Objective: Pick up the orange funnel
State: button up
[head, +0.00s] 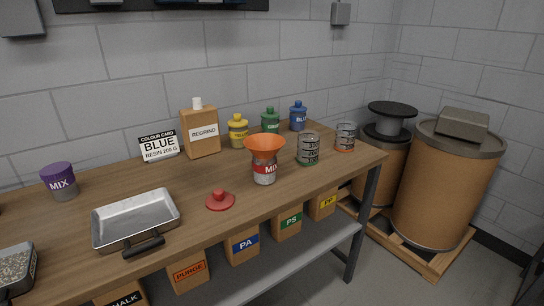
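The orange funnel (265,148) sits upright with its wide mouth up on top of a metal can with a red MIX label (264,172). The can stands on the wooden bench (180,217) right of the middle. The funnel's lower spout is hidden, so I cannot tell how deep it sits in the can. My gripper is not in view.
A red knobbed lid (220,200) lies left of the can, beside a metal tray (135,218). Yellow (238,131), green (270,120) and blue (298,116) bottles stand behind.

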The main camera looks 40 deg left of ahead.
aim_at(263, 145)
jog(key=u, duration=1.6)
jog(key=i, duration=0.7)
jog(key=z, duration=0.15)
